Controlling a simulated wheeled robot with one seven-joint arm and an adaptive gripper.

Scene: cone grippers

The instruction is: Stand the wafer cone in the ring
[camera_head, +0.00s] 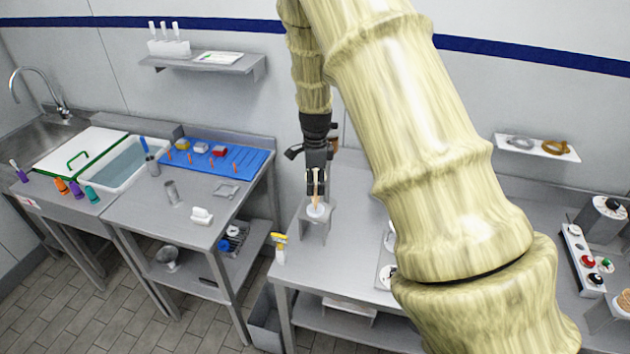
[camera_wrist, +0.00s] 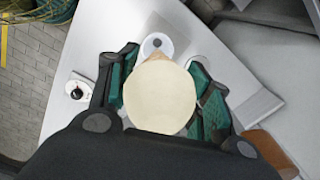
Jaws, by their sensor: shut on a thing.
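My gripper (camera_head: 317,180) points down above a small grey stand (camera_head: 304,217) in the head view. It is shut on the wafer cone (camera_head: 316,198), a narrow tan shape between the fingers. In the wrist view the cone's broad cream top (camera_wrist: 160,97) fills the space between the teal finger pads, and its tan tip shows just past the top's far edge. The white ring (camera_head: 318,211) is on the stand, right below the cone. In the wrist view the ring (camera_wrist: 166,42) shows beyond the tip, its grey centre partly uncovered. I cannot tell whether the tip touches it.
A yellow-and-white bottle (camera_head: 280,250) stands at the table's left front corner. A white round item with a black knob (camera_wrist: 75,91) lies left in the wrist view. My arm hides much of the table to the right. A gap separates this table from the left bench (camera_head: 190,235).

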